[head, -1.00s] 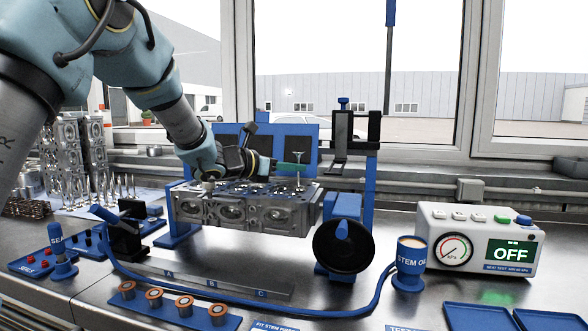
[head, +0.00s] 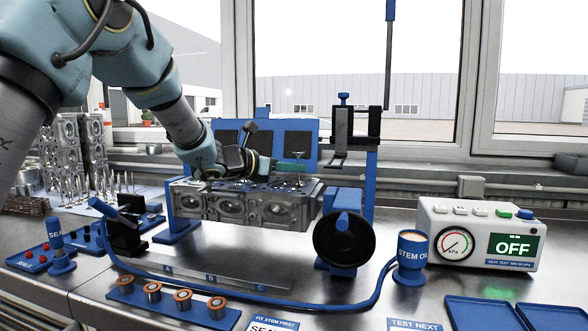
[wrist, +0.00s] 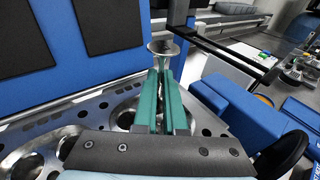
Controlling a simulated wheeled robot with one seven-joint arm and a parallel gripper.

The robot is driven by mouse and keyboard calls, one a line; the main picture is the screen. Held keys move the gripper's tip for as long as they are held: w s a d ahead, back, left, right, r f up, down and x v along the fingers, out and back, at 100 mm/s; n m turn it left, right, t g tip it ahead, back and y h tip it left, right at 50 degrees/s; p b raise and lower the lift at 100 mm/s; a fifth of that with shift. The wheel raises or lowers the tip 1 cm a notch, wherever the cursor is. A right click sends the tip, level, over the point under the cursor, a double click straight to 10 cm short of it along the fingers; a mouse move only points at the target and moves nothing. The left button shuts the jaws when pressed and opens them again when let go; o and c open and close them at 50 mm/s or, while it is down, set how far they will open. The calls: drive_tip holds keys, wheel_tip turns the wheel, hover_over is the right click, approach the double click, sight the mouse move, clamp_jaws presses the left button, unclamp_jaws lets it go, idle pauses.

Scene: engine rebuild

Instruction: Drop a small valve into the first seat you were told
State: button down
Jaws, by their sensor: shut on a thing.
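A small silver valve (wrist: 163,48) is held at the tips of my gripper (wrist: 163,76) in the wrist view, with its round disc uppermost and clear of the fingers. The valve also shows in the head view (head: 299,155), its stem upright. My gripper's green fingers (head: 285,165) are shut on the stem and reach over the right part of the cylinder head (head: 215,207). Round seats (wrist: 125,118) in the cylinder head's top face show below and left of the fingers. The stem's lower end and any seat directly beneath it are hidden.
A blue panel with dark pads (head: 290,125) stands behind the cylinder head. A black hand wheel (head: 342,240), a stem oil cup (head: 412,248) and a seat test gauge box (head: 480,235) are to the right. A blue hose (head: 330,310) crosses the front bench.

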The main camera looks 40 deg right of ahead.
drive_tip(key=shift+f+b, duration=0.9)
drive_tip(key=shift+b, duration=0.3)
drive_tip(key=c, duration=0.9)
unclamp_jaws()
drive_tip(key=shift+a, duration=0.15)
drive_tip(key=a+b, duration=0.1)
drive_tip(key=a, duration=0.2)
drive_tip(key=a+r+b, duration=0.1)
drive_tip(key=a, duration=0.3)
drive_tip(key=w+a+r+b, duration=0.1)
drive_tip(key=a, duration=0.2)
drive_tip(key=shift+a, duration=0.15)
drive_tip(key=shift+s, duration=0.15)
